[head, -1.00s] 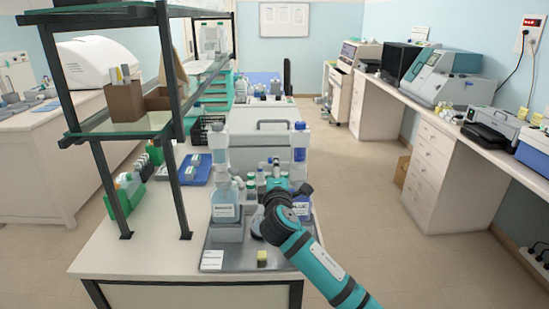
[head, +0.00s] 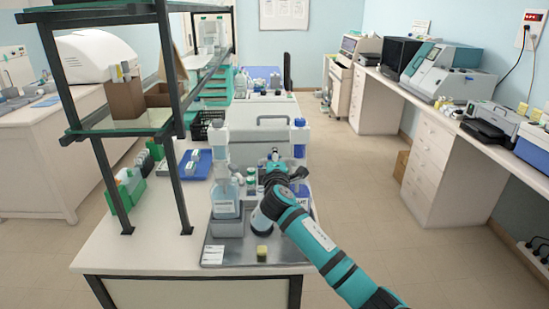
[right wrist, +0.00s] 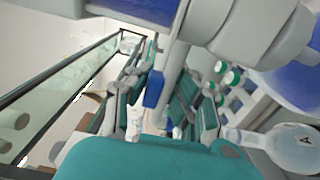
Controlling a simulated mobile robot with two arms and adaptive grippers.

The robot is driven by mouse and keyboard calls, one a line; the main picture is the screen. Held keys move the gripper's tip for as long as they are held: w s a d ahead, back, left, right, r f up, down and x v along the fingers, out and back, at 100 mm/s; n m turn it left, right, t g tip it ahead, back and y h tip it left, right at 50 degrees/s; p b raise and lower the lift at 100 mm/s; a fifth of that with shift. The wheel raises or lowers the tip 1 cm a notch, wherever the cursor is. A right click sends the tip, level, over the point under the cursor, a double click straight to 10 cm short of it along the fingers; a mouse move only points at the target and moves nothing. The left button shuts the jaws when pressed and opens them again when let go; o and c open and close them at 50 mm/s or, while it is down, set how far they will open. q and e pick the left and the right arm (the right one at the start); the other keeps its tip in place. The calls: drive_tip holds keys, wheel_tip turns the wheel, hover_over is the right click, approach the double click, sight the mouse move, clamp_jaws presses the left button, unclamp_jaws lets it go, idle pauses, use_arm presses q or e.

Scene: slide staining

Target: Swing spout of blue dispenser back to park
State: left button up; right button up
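The blue dispenser (head: 300,138) stands at the right of the grey tray in the head view. My right gripper (head: 274,160) is close to the dispenser's left side, reaching over the tray from the front right. In the right wrist view a pale tube with a blue tip (right wrist: 153,88), which looks like the spout, is just beyond the teal gripper body (right wrist: 150,160). My left gripper is not in view.
A second dispenser (head: 225,195) with a clear bottle stands at the tray's left. The grey tray (head: 238,250) holds a small yellow block (head: 262,253) at its front. Small green-capped bottles (head: 250,178) stand behind. A dark-posted shelf (head: 183,165) rises on the left.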

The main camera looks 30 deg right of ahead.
clamp_jaws()
drive_tip(key=shift+s+f, duration=0.1)
drive_tip(key=shift+f, duration=0.05)
